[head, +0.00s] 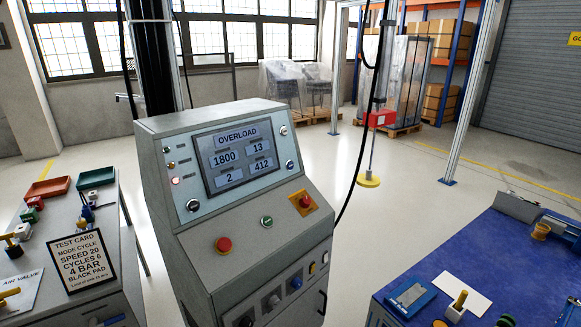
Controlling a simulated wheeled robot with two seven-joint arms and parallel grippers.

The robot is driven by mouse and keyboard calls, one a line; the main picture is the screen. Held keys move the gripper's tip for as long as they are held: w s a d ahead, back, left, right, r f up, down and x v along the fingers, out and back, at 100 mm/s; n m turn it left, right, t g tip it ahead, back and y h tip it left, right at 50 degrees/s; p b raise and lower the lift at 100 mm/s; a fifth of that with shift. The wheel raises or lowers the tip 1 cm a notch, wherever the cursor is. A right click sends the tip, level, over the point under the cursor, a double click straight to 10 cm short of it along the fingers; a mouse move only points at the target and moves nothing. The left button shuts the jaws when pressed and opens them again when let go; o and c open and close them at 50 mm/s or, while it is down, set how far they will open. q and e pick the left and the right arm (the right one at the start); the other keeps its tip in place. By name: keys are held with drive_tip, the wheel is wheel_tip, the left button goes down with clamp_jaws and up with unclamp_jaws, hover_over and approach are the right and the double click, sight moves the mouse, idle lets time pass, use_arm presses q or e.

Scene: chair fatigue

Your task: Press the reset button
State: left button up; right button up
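A grey control console (190,245) stands in the middle of the head view. Its screen (238,180) reads OVERLOAD, with 1800, 13, 2 and 412 below. The lower front has dark knobs (273,300), a blue one (296,283) and a small yellow piece (312,268). The small labels are too tiny to read, so I cannot tell which button is reset. Neither gripper is in view.
A blue-topped bench (480,262) at right holds a blue device (411,297) and tools. A hanging test rod (371,150) and a post stand behind. Open floor lies between.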

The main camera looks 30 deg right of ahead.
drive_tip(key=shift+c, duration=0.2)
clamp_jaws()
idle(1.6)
